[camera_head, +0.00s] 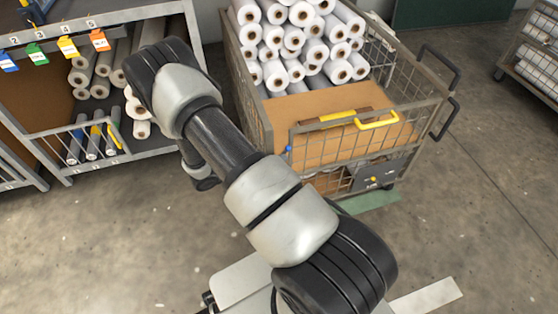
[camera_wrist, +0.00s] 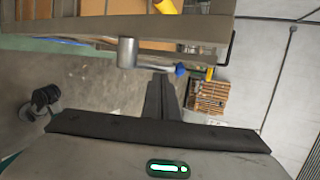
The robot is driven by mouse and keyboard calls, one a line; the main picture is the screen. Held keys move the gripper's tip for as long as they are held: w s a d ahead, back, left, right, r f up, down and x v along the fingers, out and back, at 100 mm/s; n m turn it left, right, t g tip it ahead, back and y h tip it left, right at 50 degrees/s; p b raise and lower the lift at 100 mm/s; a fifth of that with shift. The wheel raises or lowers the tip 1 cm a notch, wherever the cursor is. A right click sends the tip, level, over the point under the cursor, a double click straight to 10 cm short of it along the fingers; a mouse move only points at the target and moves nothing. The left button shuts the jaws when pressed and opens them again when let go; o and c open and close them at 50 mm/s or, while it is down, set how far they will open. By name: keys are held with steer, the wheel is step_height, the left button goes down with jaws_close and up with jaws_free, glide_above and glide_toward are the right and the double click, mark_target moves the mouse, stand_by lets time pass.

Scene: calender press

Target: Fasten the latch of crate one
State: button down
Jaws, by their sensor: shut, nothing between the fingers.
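A wheeled wire crate (camera_head: 262,95) of white rolls stands at the top middle of the head view. Its front gate has a yellow handle (camera_head: 377,121), and a latch with a blue knob (camera_head: 288,149) sits at the gate's left end. In the wrist view a grey latch barrel (camera_wrist: 127,52) carries a rod ending in a blue knob (camera_wrist: 180,69). My gripper (camera_wrist: 162,80) is shut and empty, its fingertips close to the rod and knob; I cannot tell whether they touch. My arm hides my fingers in the head view. Which number the crate bears is not readable.
A rack (camera_head: 122,15) with coloured numbered tags and rolls stands at the left, close to my arm. Dark handles (camera_head: 440,68) stick out at the crate's right. Another wire cart (camera_head: 530,55) stands far right. The floor right of the crate is clear.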

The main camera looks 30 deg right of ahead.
steer(key=shift+w+a+h+b, duration=0.35)
steer(key=shift+a+h+b, duration=0.3)
steer(key=shift+h, duration=0.45)
steer(key=shift+a, duration=0.25)
stand_by(1.0)
stand_by(0.3)
steer(key=s+a+r+p, duration=0.2)
steer(key=s+a, duration=0.2)
steer(key=a, duration=0.4)
steer(key=shift+s+r, duration=0.15)
steer(key=shift+r, duration=0.15)
steer(key=shift+r, duration=0.1)
stand_by(0.3)
